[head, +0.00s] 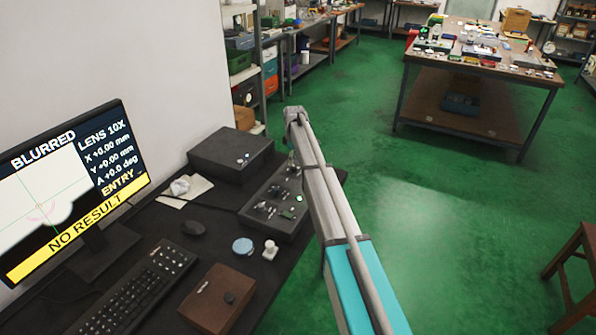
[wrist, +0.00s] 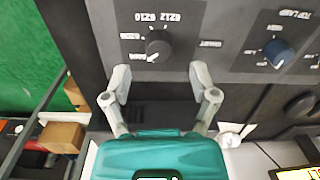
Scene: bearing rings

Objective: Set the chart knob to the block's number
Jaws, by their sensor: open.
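The chart knob (wrist: 158,45) is a round black dial on a grey panel (wrist: 225,65) in the wrist view. The word CHART and several numbers, seen upside down, are printed around it; two look like 6210 and 6212, and a word like NONE sits by its lower side. I cannot make out a numbered block in either view. The panel (head: 258,220) lies on the desk in the head view.
A blue knob (wrist: 278,52) under a TOP LAMP label sits to the right. In the head view, a monitor (head: 70,190) reads BLURRED and NO RESULT.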

